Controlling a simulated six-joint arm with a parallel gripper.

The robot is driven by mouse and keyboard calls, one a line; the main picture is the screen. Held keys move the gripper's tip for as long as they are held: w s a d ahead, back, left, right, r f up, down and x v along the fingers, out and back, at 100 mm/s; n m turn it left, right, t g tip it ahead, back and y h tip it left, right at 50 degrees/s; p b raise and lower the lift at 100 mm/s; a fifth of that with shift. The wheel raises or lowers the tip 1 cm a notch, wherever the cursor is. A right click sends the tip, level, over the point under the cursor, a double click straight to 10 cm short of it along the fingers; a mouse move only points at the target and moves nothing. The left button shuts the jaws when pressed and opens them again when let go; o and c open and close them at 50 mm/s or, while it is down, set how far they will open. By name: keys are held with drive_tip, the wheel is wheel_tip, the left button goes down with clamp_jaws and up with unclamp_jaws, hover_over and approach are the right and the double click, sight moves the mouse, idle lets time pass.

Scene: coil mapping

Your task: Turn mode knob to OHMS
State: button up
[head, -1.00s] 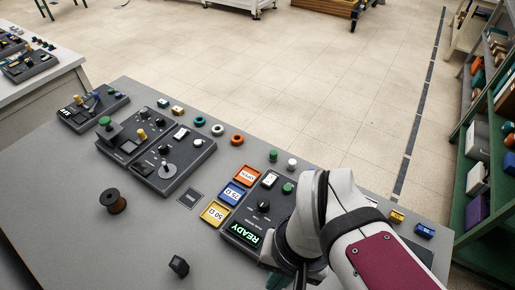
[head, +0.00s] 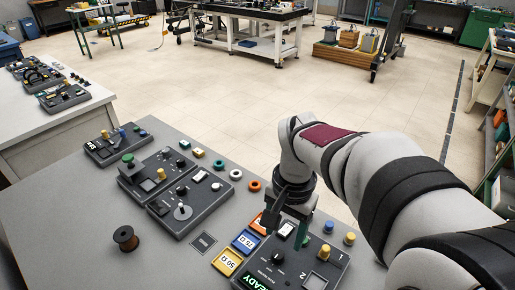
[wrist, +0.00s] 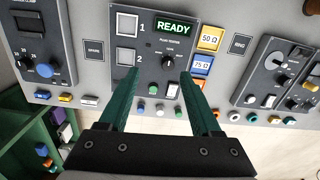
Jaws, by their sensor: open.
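A dark panel (head: 325,262) with a lit green READY display (head: 257,283) carries a black pointer knob (head: 278,258). In the wrist view the knob (wrist: 168,62) sits below the READY display (wrist: 174,27), with small markings around it too small to read. I cannot tell from its labels whether it is the mode knob. My gripper (head: 286,236) is over the far part of this panel, pointing down. In the wrist view my gripper (wrist: 155,72) shows two green fingers, open and apart, with nothing between them.
Orange, blue (head: 246,240) and yellow (head: 227,262) plates lie left of the panel. More panels with knobs (head: 183,212) stand farther left, and a brown spool (head: 126,238) lies on the grey table. Rings and small caps line the far edge. The near left table is mostly clear.

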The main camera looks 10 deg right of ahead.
sight(278, 253)
drive_tip(key=shift+m, duration=0.4)
drive_tip(key=w, duration=0.1)
drive_tip(key=w+f, duration=0.1)
drive_tip(key=w, duration=0.1)
drive_tip(key=w+f, duration=0.1)
drive_tip(key=w, duration=0.1)
drive_tip(key=shift+w+d+f, duration=0.1)
drive_tip(key=shift+w+d, duration=0.1)
drive_tip(key=shift+d, duration=0.2)
wheel_tip(278, 253, down, 16)
drive_tip(key=shift+w+r, duration=0.1)
clamp_jaws()
